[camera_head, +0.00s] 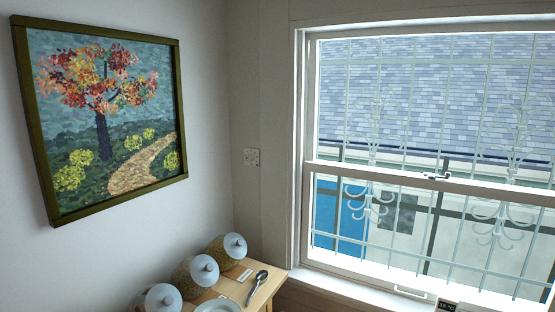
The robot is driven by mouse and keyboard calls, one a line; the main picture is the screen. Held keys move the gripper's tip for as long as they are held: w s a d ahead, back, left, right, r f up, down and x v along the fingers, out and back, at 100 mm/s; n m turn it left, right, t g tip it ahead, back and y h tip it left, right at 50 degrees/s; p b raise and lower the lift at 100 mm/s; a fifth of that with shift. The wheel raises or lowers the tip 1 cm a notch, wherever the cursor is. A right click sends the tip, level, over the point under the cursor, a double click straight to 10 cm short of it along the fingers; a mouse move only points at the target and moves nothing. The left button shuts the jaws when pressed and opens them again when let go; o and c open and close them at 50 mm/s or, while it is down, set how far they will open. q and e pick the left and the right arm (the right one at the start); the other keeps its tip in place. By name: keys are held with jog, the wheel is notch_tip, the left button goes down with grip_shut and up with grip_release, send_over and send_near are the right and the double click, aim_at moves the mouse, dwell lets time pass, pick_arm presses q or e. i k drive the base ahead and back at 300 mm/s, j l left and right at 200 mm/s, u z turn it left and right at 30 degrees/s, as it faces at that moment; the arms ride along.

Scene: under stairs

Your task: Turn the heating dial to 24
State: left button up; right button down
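Neither of my grippers is in view.
A wooden table (266,291) in the corner holds several lidded jars (228,249), a spoon (256,286) and a white dish (218,306). A barred window (430,172) fills the right.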

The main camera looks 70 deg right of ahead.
aim_at(251, 157)
jog(key=z, duration=2)
jog(key=i+l+z, duration=0.1)
jog(key=i, duration=0.25)
jog(key=i+l+z, duration=0.1)
jog(key=i+l, duration=0.2)
